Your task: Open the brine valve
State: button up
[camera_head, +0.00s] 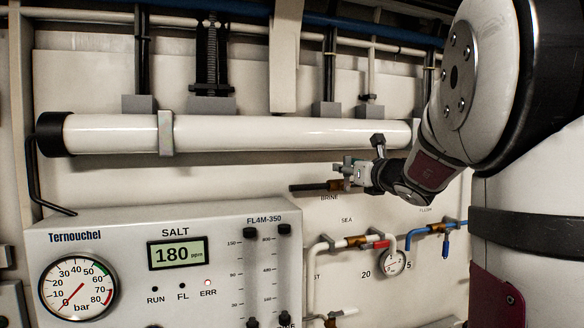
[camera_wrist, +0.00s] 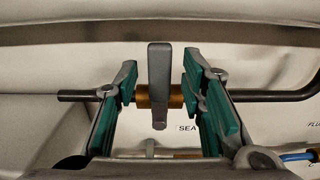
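The brine valve is a brass body (camera_head: 334,186) on a dark horizontal pipe, above the BRINE label in the head view. In the wrist view its brass body (camera_wrist: 174,96) carries a grey lever (camera_wrist: 159,78), which stands across the pipe. My gripper (camera_head: 347,176) is at the valve in the head view and partly hides it. In the wrist view my gripper (camera_wrist: 159,84) has its green-padded fingers on either side of the lever. Gaps show between the lever and both pads, so the gripper is open.
A thick white cylinder (camera_head: 240,134) runs horizontally above the valve. Below are a sea valve with a red handle (camera_head: 381,244), a blue-handled valve (camera_head: 446,243) and a small gauge (camera_head: 392,262). A panel (camera_head: 120,262) with a salt display (camera_head: 177,253) stands at left.

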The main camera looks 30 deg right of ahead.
jog(key=shift+w, duration=0.3)
grip_shut()
jog(key=shift+d, duration=0.15)
